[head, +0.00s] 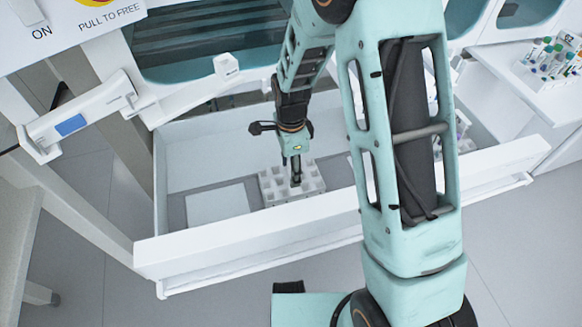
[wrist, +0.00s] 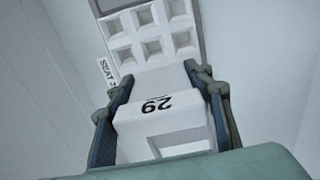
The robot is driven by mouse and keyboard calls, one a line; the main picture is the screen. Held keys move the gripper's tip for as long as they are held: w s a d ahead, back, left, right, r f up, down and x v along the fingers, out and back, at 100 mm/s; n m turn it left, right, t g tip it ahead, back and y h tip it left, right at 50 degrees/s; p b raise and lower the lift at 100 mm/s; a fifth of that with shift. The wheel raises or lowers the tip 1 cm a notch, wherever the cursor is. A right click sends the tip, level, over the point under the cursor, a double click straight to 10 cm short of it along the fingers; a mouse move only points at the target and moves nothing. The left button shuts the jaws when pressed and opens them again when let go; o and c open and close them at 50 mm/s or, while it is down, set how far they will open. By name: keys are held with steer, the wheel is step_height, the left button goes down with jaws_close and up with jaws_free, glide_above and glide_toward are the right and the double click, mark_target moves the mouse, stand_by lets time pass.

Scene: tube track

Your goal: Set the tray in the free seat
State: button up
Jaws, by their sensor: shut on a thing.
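A white tray (head: 309,178) with square wells is inside the open white drawer, near its middle. In the wrist view, the tray (wrist: 122,42) shows empty wells and a raised block marked 29. My gripper (head: 296,178) points down at the tray, and in the wrist view its two fingers (wrist: 158,78) are shut on the block from both sides. I cannot tell whether the tray touches the drawer floor. A label reading SEAT (wrist: 107,73), its number partly hidden, lies left of the tray. A flat pale square (head: 217,203) lies on the drawer floor to the left.
The drawer's front wall (head: 240,240) stands between my base and the tray. Tubes (head: 462,125) show at the drawer's right, partly hidden by my arm. A rack of capped tubes (head: 550,62) stands on a shelf at the upper right. A cabinet window (head: 200,45) is behind.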

steer(key=shift+f, duration=0.3)
stand_by(0.5)
steer(key=o, duration=1.4)
step_height(320, 180, up, 12)
stand_by(0.5)
